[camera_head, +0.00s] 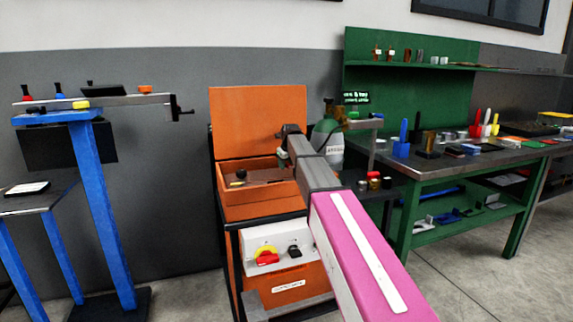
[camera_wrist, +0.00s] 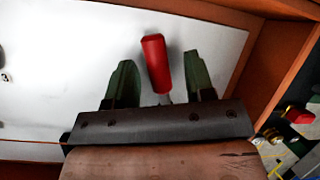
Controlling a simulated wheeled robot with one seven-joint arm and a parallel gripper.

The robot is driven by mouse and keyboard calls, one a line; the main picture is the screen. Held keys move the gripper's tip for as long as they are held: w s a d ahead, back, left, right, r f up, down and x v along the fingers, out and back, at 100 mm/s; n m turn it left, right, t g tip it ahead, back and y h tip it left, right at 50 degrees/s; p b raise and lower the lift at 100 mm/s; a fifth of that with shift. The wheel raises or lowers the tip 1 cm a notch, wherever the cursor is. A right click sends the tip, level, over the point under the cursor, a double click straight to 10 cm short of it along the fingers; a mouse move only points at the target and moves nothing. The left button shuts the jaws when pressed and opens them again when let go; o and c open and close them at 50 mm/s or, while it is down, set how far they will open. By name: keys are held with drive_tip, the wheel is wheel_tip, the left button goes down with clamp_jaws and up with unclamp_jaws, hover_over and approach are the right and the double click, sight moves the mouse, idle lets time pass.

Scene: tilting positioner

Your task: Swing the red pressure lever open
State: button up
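The red pressure lever (camera_wrist: 155,60) shows in the wrist view as a red handle on a short metal stem, standing out in front of a white panel (camera_wrist: 70,55). It leans slightly left at its top. My gripper (camera_wrist: 159,72) is open, with one green finger on each side of the lever and a visible gap on both sides. The stem's lower end is hidden behind the dark gripper body. In the head view my gripper (camera_head: 287,137) reaches to the orange machine (camera_head: 258,120), and I cannot make out the lever there.
In the wrist view an orange wall (camera_wrist: 278,65) stands close on the right. The machine's front has a red-and-yellow switch (camera_head: 266,256) and a black knob (camera_head: 294,251). A blue stand (camera_head: 100,190) is at left, a green workbench (camera_head: 440,172) at right.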

drive_tip(key=v, duration=1)
drive_tip(key=shift+s+r, duration=0.2)
drive_tip(key=shift+r, duration=0.15)
drive_tip(key=shift+d, duration=0.1)
